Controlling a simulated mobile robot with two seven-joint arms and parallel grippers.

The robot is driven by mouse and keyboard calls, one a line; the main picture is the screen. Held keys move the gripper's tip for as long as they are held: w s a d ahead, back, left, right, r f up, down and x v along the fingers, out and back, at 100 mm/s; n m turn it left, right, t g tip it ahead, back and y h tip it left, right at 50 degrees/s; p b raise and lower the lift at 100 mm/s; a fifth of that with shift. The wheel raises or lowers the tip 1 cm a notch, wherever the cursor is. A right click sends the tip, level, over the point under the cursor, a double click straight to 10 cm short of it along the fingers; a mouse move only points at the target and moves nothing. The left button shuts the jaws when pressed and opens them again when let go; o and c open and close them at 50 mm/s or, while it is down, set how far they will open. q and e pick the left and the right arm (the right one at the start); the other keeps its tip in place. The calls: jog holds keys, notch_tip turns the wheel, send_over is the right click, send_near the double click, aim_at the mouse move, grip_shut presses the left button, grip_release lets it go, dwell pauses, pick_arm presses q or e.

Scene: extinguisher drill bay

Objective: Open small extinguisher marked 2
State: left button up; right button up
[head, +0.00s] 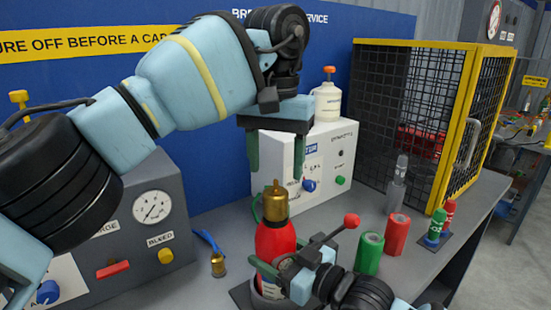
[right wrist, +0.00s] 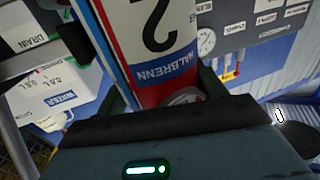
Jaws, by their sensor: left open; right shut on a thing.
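The small red extinguisher (head: 275,240) stands upright on the bench with a brass cap (head: 275,202) on top. In the right wrist view its body (right wrist: 150,40) shows a large 2 on a white label. My right gripper (head: 277,270) is shut on the lower body. My left gripper (head: 275,165) is open and empty, pointing down, with its fingertips a little above the cap and on either side of it. A green loop (head: 256,208) shows beside the cap. The extinguisher's base is partly hidden by my right gripper.
A red-knobbed lever (head: 351,220) rises right of the extinguisher. Green (head: 369,253) and red (head: 396,235) cylinders stand further right, before a mesh cage (head: 397,95). A white box (head: 330,165) is behind. A grey gauge panel (head: 155,210) and a small brass fitting (head: 218,264) are left.

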aim_at(276, 191)
pick_arm(q)
jog(key=shift+m, duration=1.3)
jog(key=shift+f, duration=0.1)
jog(key=shift+f, duration=3.95)
